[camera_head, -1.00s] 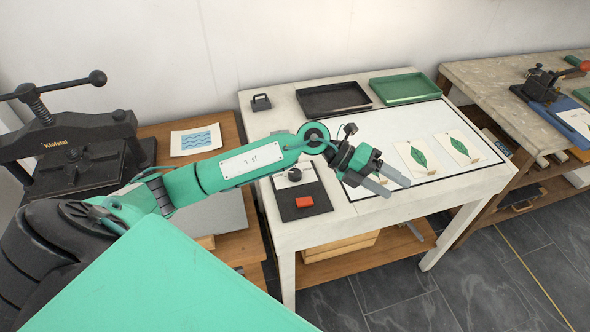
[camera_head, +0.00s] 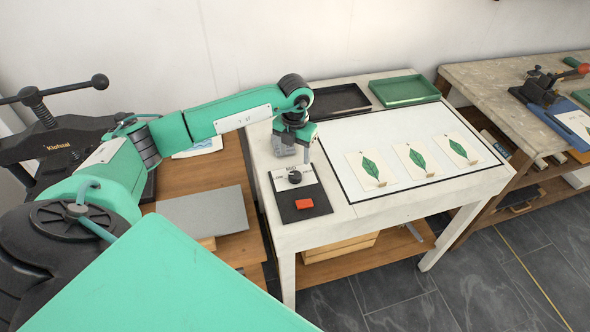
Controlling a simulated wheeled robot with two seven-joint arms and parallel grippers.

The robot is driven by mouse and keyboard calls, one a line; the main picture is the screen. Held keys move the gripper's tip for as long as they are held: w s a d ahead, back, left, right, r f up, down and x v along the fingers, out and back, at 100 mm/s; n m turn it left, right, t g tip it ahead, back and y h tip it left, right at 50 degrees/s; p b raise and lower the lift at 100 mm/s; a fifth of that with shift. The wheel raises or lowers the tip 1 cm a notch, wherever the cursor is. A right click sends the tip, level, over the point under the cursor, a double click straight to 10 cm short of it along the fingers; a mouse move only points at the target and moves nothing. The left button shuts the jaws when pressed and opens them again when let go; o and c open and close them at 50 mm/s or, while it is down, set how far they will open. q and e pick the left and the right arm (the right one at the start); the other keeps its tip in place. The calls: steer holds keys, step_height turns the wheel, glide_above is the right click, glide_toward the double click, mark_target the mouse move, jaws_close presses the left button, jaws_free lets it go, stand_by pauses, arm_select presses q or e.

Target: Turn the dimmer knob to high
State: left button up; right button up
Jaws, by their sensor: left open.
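The black dimmer knob (camera_head: 295,177) stands on a white label plate at the back of a dark control panel (camera_head: 292,211) on the white table's left front. A red switch (camera_head: 304,204) sits in front of the knob on the same panel. My left gripper (camera_head: 291,158) is open and points down just behind and above the knob. It appears apart from the knob, though the exact gap is hard to judge. The lettering on the plate is too small to read. My right gripper is not in view.
A lit panel with several green leaf prints (camera_head: 371,168) fills the table's middle. A black tray (camera_head: 350,101) and a green tray (camera_head: 404,91) lie at the back. A black press (camera_head: 62,152) stands at left. A wooden table (camera_head: 231,170) adjoins the white table.

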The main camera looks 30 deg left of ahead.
mark_target(295, 174)
arm_select(q)
step_height(295, 174, down, 9)
steer(key=shift+p, duration=1)
steer(key=c, duration=1)
